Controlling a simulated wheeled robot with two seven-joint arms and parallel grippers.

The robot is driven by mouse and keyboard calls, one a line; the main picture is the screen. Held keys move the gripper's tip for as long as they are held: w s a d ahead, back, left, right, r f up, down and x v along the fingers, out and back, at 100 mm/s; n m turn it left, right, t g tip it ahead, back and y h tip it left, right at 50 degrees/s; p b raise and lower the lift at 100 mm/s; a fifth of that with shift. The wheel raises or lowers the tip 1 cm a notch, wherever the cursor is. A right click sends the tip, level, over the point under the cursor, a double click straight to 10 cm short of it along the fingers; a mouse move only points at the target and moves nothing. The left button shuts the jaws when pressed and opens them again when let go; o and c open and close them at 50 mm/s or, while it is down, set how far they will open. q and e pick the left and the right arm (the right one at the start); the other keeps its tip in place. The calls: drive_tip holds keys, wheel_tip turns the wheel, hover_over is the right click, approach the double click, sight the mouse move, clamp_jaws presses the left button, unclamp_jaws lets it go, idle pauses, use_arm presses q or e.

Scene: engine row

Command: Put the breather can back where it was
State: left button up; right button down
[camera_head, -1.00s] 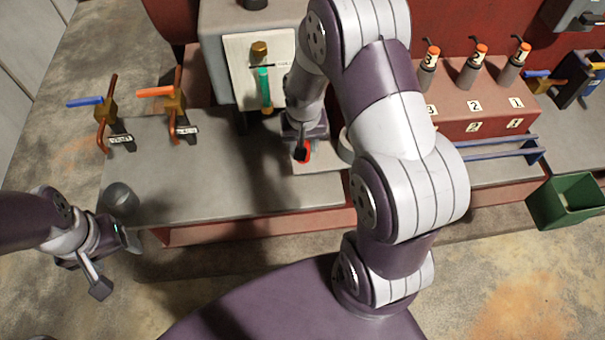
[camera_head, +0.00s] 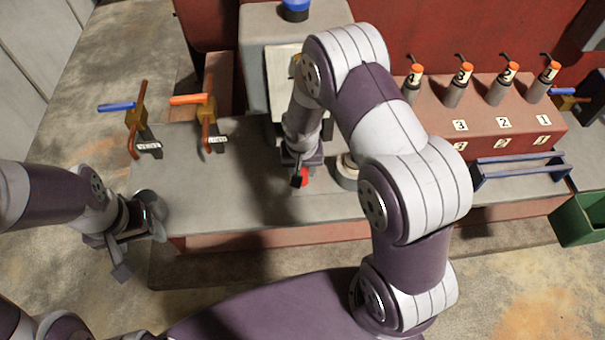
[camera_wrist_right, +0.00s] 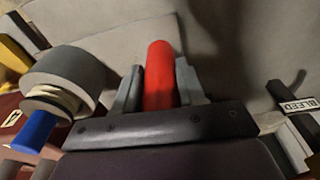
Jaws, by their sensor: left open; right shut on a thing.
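My right gripper (camera_head: 300,176) is low over the grey bench, shut on a red cylinder (camera_head: 304,178). In the right wrist view the red cylinder (camera_wrist_right: 160,75) stands out between the two fingers (camera_wrist_right: 158,85). I cannot tell whether it touches the bench or whether it is the breather can. A short grey round part (camera_head: 346,172) stands just right of the gripper, partly behind my right arm. The right wrist view has a grey round part with a pale ring (camera_wrist_right: 68,78) at left. My left gripper (camera_head: 140,245) is open, at the bench's left front corner.
Two valves, one with a blue lever (camera_head: 117,107) and one with an orange lever (camera_head: 189,100), stand at the left. A grey box (camera_head: 262,60) with a blue cap is behind. Numbered orange-topped parts (camera_head: 455,90) and a green bin (camera_head: 585,218) are right. The left bench is mostly clear.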

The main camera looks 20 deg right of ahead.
drive_tip(key=f, duration=0.3)
drive_tip(key=shift+s+d+f+p, duration=0.15)
drive_tip(key=shift+d+f+p, duration=0.05)
drive_tip(key=shift+f+p, duration=0.1)
drive_tip(key=shift+a, duration=0.1)
drive_tip(key=shift+f, duration=0.15)
drive_tip(key=shift+f+b, duration=0.1)
drive_tip(key=shift+b, duration=0.2)
drive_tip(key=c, duration=0.7)
unclamp_jaws()
drive_tip(key=shift+o, duration=0.2)
